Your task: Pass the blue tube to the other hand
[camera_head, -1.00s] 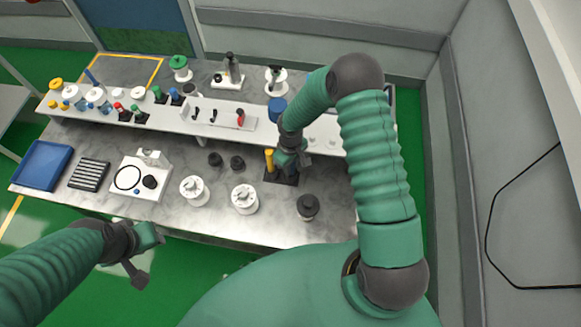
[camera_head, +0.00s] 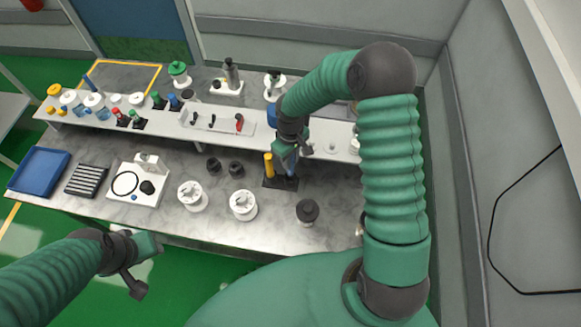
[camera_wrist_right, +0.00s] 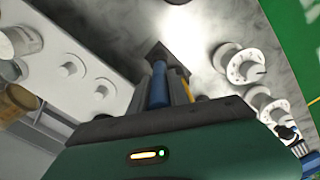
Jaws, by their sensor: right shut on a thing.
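The blue tube (camera_head: 291,160) is upright in my right gripper (camera_head: 287,150), over the small black rack (camera_head: 281,183) on the lower bench. In the right wrist view, the blue tube (camera_wrist_right: 158,88) runs from the jaws toward the rack (camera_wrist_right: 158,52). I cannot tell whether its lower end is clear of the rack. A yellow tube (camera_head: 268,165) stands in the rack beside it. My right gripper is shut on the blue tube. My left gripper (camera_head: 146,268) is open and empty, in front of the bench's near edge at the lower left.
Two white round fixtures (camera_head: 243,205) and a black knob (camera_head: 307,210) stand near the front edge. A white device (camera_head: 140,183), a black ribbed rack (camera_head: 87,180) and a blue tray (camera_head: 38,172) are at the left. A raised white shelf (camera_head: 175,125) with bottles runs behind.

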